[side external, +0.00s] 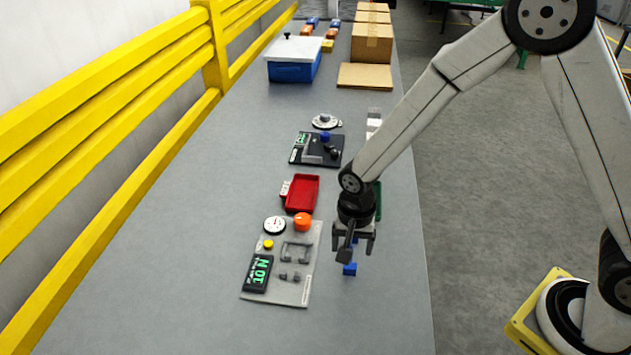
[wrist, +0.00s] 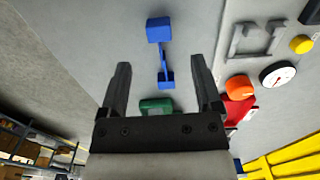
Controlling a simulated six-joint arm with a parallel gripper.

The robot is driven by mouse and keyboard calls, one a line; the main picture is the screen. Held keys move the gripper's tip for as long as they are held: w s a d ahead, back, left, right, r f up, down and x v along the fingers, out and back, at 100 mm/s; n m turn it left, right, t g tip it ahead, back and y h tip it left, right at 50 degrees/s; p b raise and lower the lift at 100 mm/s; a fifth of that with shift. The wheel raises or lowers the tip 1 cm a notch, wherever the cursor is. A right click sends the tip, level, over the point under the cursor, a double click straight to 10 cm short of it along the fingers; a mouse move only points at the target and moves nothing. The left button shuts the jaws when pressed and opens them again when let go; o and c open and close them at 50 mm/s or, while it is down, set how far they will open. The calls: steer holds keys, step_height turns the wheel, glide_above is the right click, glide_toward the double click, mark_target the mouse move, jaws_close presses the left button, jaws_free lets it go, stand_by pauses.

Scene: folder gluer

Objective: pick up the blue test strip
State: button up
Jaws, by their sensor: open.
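The blue test strip (wrist: 159,30) has wide ends joined by a thin middle. In the wrist view it runs from between my finger tips to above them in the picture. In the side view its near end (side external: 350,269) shows just below my gripper, and the rest is mostly hidden by the fingers. My gripper (side external: 354,248) points down over the strip near the right part of the table. In the wrist view my gripper (wrist: 161,68) is open, with a finger on each side of the strip's narrow part and visible gaps. I cannot tell the exact height.
A grey test panel (side external: 290,292) with an orange knob (side external: 302,222) and a dial stands left of my gripper. A red tray (side external: 302,194) lies behind it; a green tray (wrist: 156,104) is near my gripper. A black device (side external: 310,150) stands farther back. The front table (side external: 180,300) is clear.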

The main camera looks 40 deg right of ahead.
steer(key=shift+f, duration=0.3)
steer(key=shift+f, duration=2.6)
jaws_close()
